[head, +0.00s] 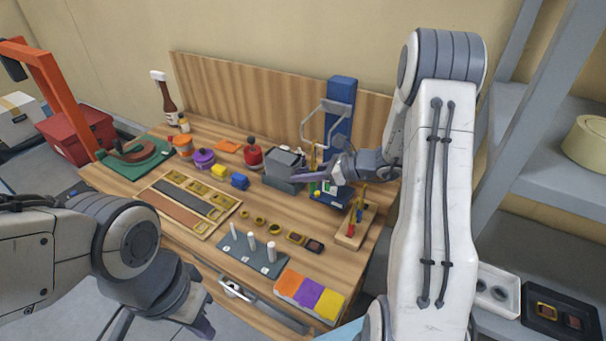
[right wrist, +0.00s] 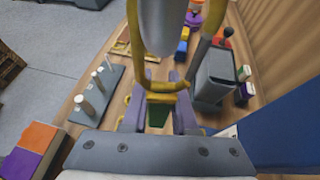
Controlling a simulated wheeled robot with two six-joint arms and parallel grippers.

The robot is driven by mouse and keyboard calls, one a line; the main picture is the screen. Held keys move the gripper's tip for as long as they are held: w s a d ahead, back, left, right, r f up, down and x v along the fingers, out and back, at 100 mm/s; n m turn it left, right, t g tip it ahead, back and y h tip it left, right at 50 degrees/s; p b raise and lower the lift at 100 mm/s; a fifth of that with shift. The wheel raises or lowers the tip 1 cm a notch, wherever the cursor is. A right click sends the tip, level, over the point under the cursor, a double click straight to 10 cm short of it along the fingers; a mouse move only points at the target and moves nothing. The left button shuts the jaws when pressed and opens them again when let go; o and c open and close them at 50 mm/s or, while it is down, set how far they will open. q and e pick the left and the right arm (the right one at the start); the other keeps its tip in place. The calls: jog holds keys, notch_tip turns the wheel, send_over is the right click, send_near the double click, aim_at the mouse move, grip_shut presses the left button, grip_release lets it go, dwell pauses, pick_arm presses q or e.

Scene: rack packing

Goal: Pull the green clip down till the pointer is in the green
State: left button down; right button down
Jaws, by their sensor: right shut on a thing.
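A blue stand (head: 341,105) with a grey bent frame (head: 323,112) rises at the back of the bench. My right gripper (head: 318,180) is low in front of it. In the right wrist view its two purple-grey fingers (right wrist: 158,112) are shut on the green clip (right wrist: 157,117), just below a yellow hook (right wrist: 168,88). A pale rounded body (right wrist: 158,25) is above the hook. A small white and green panel (head: 330,188) shows by the stand's base; I cannot make out a pointer.
A grey box (head: 284,165) stands left of my right gripper, and a wooden block with coloured pegs (head: 354,228) on its right. A peg plate (head: 252,254), a sorting tray (head: 190,202) and coloured pads (head: 309,295) lie in front. Jars and a bottle (head: 166,100) stand at the back left.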

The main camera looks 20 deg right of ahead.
jog(key=shift+f, duration=0.35)
jog(key=shift+r, duration=0.6)
dwell(0.5)
jog(key=c, duration=0.6)
grip_release()
